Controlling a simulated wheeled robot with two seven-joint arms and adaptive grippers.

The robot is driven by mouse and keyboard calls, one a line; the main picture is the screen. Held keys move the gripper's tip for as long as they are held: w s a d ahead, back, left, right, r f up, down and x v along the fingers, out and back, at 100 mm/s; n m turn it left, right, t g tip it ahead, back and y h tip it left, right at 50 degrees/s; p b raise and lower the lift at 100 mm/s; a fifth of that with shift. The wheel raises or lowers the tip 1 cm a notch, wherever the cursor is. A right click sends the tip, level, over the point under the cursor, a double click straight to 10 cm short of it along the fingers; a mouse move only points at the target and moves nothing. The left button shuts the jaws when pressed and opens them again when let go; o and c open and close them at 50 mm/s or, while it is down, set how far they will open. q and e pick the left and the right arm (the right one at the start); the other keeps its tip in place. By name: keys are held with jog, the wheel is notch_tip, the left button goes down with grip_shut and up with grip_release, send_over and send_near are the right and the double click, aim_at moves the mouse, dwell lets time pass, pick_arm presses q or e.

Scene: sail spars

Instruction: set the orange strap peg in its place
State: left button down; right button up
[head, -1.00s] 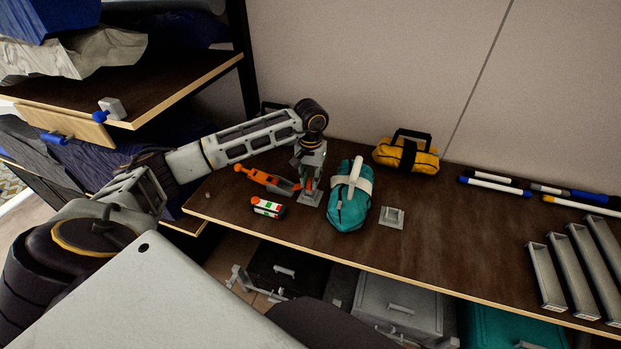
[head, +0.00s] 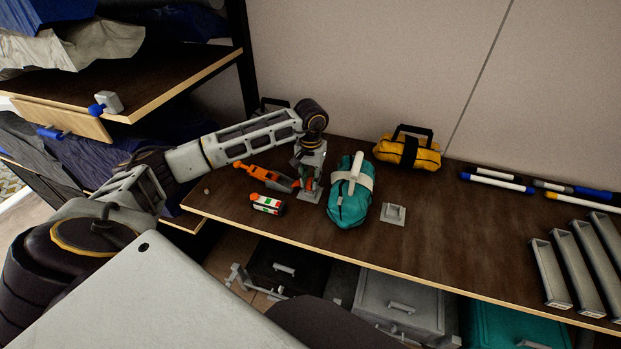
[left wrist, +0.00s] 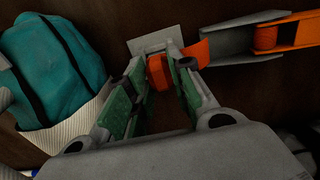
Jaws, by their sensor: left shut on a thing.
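The orange strap peg (left wrist: 158,73) shows between the fingertips of my left gripper (left wrist: 160,80) in the left wrist view, and the gripper is shut on it. In the head view my left gripper (head: 309,183) points down, low over the shelf between an orange-and-grey tool and a teal bag. A grey square-plated holder (left wrist: 150,40) lies just beyond the fingertips; its plate also shows under the gripper in the head view (head: 310,197). The fingers hide much of the peg, so I cannot tell how far it sits in the holder. My right gripper is not in view.
The orange-and-grey tool (head: 258,176) lies close left of the gripper, the teal bag (head: 345,209) close right. A small white-red-green item (head: 266,204) lies in front. Another grey holder (head: 393,214) stands right of the bag. A yellow bag (head: 425,157) is behind.

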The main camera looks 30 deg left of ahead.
pick_arm(q)
jog(key=shift+f, duration=0.2)
dwell(0.3)
jog(key=c, duration=1.2)
grip_release()
jog(key=shift+o, duration=0.2)
jog(key=shift+r, duration=0.1)
notch_tip(320, 180, up, 12)
jog(key=shift+s, duration=0.1)
dwell(0.4)
